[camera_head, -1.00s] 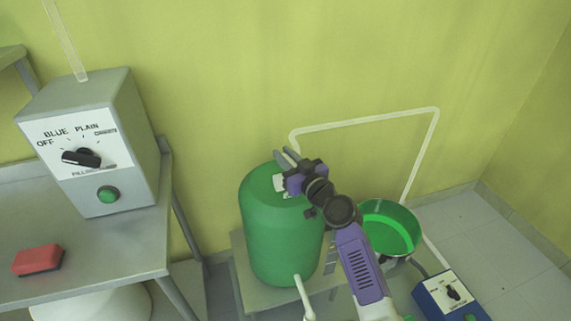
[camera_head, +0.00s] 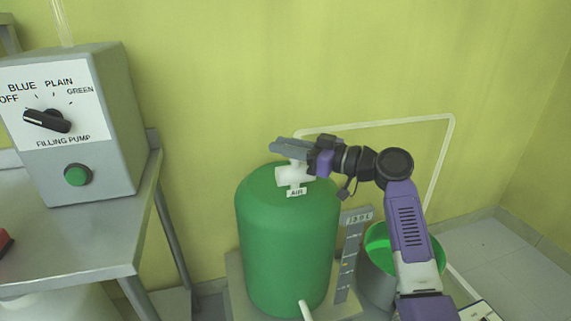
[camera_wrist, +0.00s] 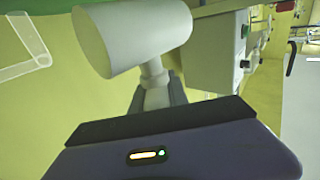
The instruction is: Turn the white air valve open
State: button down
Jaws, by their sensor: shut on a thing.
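The white air valve (camera_head: 286,177), marked AIR, sits on top of the green tank (camera_head: 285,240). In the wrist view its thick white body (camera_wrist: 135,40) is close above my gripper. A thin white stem and handle (camera_wrist: 155,90) runs down from it between my grey fingers. My gripper (camera_head: 287,146) comes in level from the right, above the valve body, and is shut on the valve's handle. The fingers hide most of the handle in the head view.
A grey filling pump box (camera_head: 75,125) stands on a metal table (camera_head: 100,230) at left. A white pipe (camera_head: 400,123) runs along the wall behind.

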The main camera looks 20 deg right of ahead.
jog(key=n+g+y+b, duration=0.1)
jog(key=n+g+b, duration=0.1)
jog(key=b, duration=0.1)
jog(key=n+g+y+b, duration=0.1)
jog(key=shift+s+a+f+g+y+b, duration=0.2)
jog(key=shift+s+f+g+y+b, duration=0.1)
jog(key=shift+g+b, duration=0.1)
jog(key=n+g+y+b, duration=0.1)
jog(key=g, duration=0.1)
jog(key=n+g+b, duration=0.2)
jog(key=shift+s+a+r+g+y, duration=0.2)
jog(key=shift+s+g+y, duration=0.1)
jog(key=shift+s+y, duration=0.1)
jog(key=shift+s+n+g+b, duration=0.15)
jog(key=shift+n+g+b, duration=0.45)
jog(key=shift+g+b, duration=0.3)
jog(key=c, duration=1.3)
grip_release()
jog(key=shift+a, duration=0.1)
jog(key=shift+r, duration=0.1)
